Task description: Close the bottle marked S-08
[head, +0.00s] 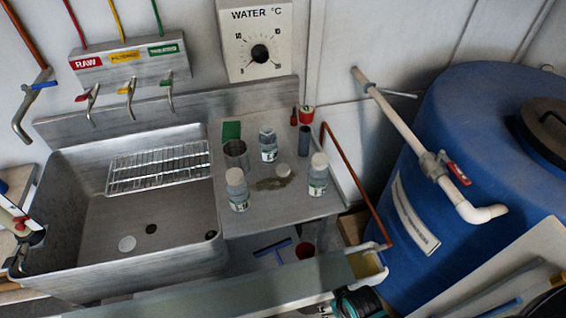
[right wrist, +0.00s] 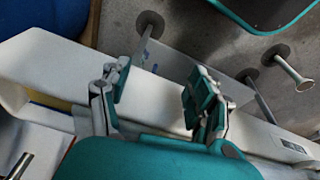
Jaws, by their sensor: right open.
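Three small clear bottles with labels stand on the steel counter (head: 262,215): a rear bottle (head: 268,146), a front left bottle (head: 238,192) and a right bottle (head: 317,177). The labels are too small to read, so I cannot tell which is S-08. The front left and right bottles have white caps on. The rear bottle seems to have no white cap. A loose white cap (head: 283,170) lies on the counter among them. My right gripper (right wrist: 157,88) is open and empty, low and away from the bottles. My left gripper is not in view.
A steel sink (head: 130,215) with a wire rack (head: 158,168) is left of the counter. A metal cup (head: 236,155) and a dark cylinder (head: 305,140) stand near the bottles. A blue barrel (head: 400,250) with a white pipe (head: 400,125) is at the right.

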